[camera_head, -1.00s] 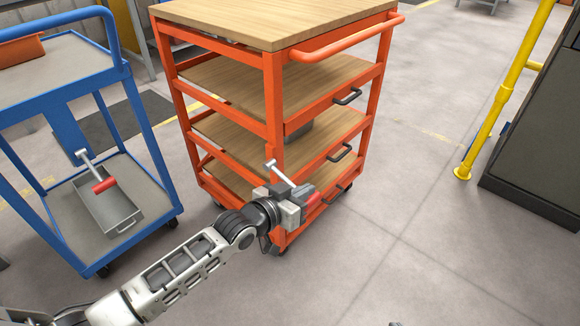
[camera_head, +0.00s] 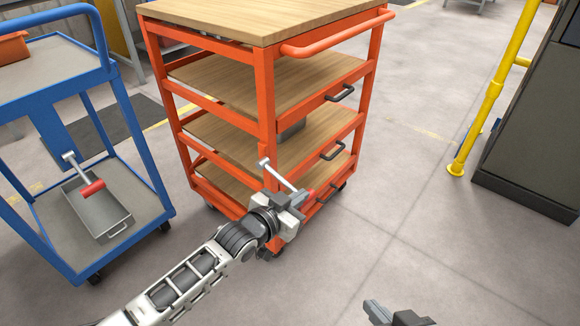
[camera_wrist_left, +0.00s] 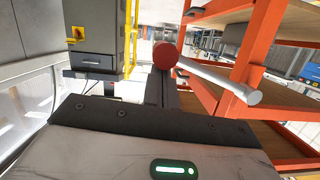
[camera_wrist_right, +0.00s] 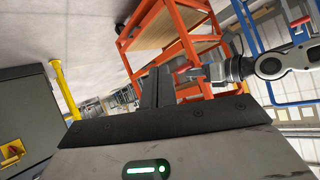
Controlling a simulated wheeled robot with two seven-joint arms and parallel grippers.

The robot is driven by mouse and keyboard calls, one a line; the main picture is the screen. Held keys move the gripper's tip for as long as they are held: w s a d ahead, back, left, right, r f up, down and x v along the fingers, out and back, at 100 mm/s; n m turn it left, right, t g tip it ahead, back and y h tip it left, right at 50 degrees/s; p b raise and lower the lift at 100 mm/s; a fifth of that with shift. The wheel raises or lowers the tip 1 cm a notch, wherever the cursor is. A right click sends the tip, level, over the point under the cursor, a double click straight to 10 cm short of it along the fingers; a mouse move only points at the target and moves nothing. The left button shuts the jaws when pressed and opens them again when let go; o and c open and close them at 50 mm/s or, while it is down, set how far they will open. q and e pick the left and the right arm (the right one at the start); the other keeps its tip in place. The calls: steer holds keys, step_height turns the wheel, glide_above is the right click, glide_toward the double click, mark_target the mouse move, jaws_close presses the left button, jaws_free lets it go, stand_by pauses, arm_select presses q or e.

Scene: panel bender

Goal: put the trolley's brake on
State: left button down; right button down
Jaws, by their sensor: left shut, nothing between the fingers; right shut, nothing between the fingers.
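The orange trolley (camera_head: 268,110) with wooden shelves stands in the middle of the head view. On its near corner post is a silver lever (camera_head: 281,177) with a red grip, slanting down to the right. My left gripper (camera_head: 302,198) is shut and empty right at the lever's grip end and hides part of it. In the left wrist view the red grip (camera_wrist_left: 165,55) lies just beyond the fingers, with the rod (camera_wrist_left: 215,78) running right; whether they touch I cannot tell. My right gripper (camera_head: 376,310) is shut and empty, low in the head view, apart from the trolley.
A blue trolley (camera_head: 70,90) stands at left, with its own silver lever and red grip (camera_head: 93,188) above a grey tray (camera_head: 104,220). A yellow rail (camera_head: 490,100) and a dark cabinet (camera_head: 525,150) stand at right. The floor between is clear.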

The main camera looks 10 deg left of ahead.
arm_select(q)
steer(key=shift+s+a+f, duration=0.1)
steer(key=shift+f, duration=0.05)
